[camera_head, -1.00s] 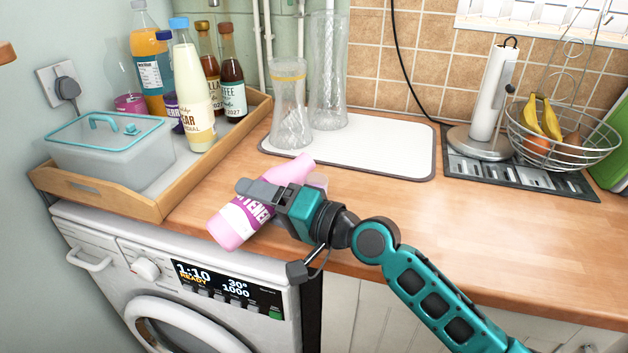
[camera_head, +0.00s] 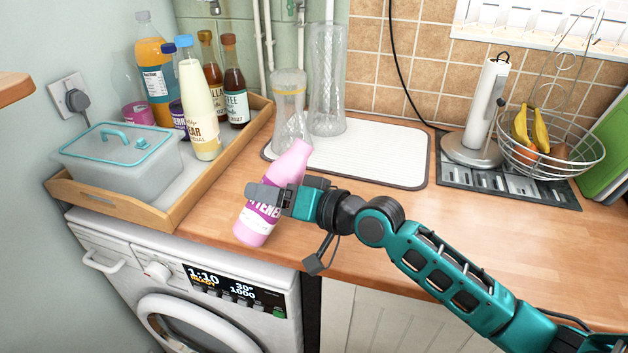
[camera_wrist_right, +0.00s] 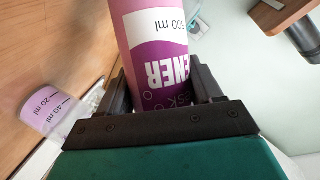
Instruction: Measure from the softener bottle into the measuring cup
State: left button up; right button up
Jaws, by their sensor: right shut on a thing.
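The pink softener bottle (camera_head: 255,224) has a purple and white label and leans with its neck up and to the right, above the worktop's front edge. My right gripper (camera_head: 268,197) is shut around its middle; the wrist view shows both fingers on either side of the bottle (camera_wrist_right: 155,45). The measuring cup (camera_wrist_right: 48,110), clear with 20 ml and 40 ml marks, shows beside the gripper in the right wrist view, apart from the bottle. Lilac colour shows inside it. In the head view I cannot make out the cup behind my gripper. My left gripper is out of view.
A wooden tray (camera_head: 105,205) with a lidded box and several bottles stands at left. Glass vases (camera_head: 327,90) stand on a white mat (camera_head: 385,150) behind. A paper towel holder (camera_head: 478,110) and a fruit basket (camera_head: 560,160) are at right. The washing machine (camera_head: 130,265) is below.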

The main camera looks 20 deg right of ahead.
jog(key=shift+w+d+r+n, duration=0.15)
jog(key=shift+r+n, duration=0.15)
jog(key=shift+n, duration=0.2)
jog(key=n+h, duration=0.2)
jog(key=shift+r+n, duration=0.3)
jog(key=shift+f+n+h, duration=0.2)
jog(key=shift+n+h, duration=0.8)
jog(key=shift+n, duration=0.2)
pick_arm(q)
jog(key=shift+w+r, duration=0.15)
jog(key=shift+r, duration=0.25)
pick_arm(e)
jog(key=shift+f, duration=0.1)
